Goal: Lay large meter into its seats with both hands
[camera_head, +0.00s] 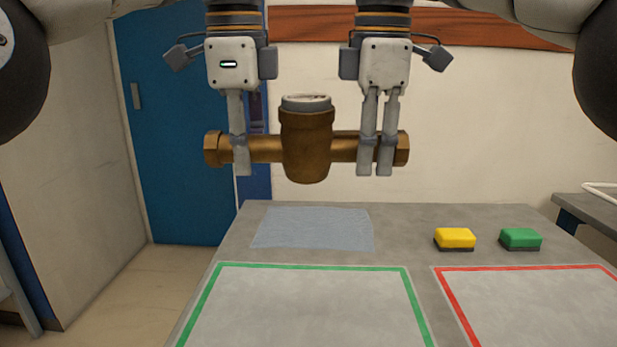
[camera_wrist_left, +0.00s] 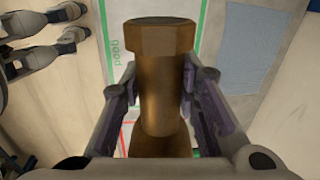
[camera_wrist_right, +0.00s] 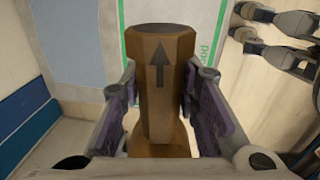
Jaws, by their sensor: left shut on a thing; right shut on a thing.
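The large meter (camera_head: 307,145) is a brass body with a round capped top and a pipe end on each side. In the head view it is held level in the air above the table. My left gripper (camera_head: 241,172) is shut on its left pipe end, which also shows in the left wrist view (camera_wrist_left: 158,75). My right gripper (camera_head: 376,172) is shut on its right pipe end, which shows a dark arrow in the right wrist view (camera_wrist_right: 160,85). The meter's seats are not recognisable in any view.
The grey table (camera_head: 410,225) below has a green-outlined area (camera_head: 300,310) and a red-outlined area (camera_head: 540,305). A bluish flat sheet (camera_head: 313,228) lies behind the green area. A yellow block (camera_head: 455,237) and a green block (camera_head: 520,237) stand at the back right.

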